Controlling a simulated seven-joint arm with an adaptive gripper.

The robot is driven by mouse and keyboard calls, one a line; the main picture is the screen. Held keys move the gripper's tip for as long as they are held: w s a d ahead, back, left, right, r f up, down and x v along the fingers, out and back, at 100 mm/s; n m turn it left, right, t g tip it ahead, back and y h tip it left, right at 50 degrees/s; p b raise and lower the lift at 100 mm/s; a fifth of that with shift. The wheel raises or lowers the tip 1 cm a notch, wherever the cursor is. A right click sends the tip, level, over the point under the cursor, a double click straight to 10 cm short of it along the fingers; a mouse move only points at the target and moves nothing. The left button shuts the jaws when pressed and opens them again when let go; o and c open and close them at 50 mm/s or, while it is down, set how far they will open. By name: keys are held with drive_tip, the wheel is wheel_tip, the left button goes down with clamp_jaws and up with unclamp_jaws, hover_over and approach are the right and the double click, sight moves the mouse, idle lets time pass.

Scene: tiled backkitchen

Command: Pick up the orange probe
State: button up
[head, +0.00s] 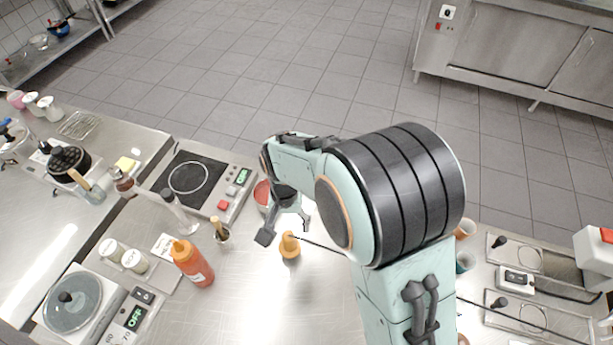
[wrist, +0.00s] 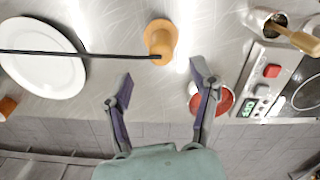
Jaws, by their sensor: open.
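The orange probe (head: 289,247) stands on the steel counter, with a rounded top and a wider base. A thin black rod or cable runs from it to the right and passes behind my arm. In the wrist view the probe (wrist: 161,40) is beyond my fingertips, and the black line crosses to the left over a white plate. My gripper (head: 285,230) is open and empty, its fingers spread beside the probe in the head view. In the wrist view my gripper (wrist: 162,74) has the probe roughly between the directions of its two fingers, with a gap.
A red-filled bowl (wrist: 224,100) is close to the right finger in the wrist view. An orange sauce bottle (head: 193,263) and a small pot with a brush (head: 222,233) stand left of the probe. A hot plate (head: 190,178) is behind. The white plate (wrist: 40,68) lies left.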

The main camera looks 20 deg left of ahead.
sight(289, 235)
wheel_tip(289, 235, down, 6)
drive_tip(key=shift+f, duration=0.2)
clamp_jaws()
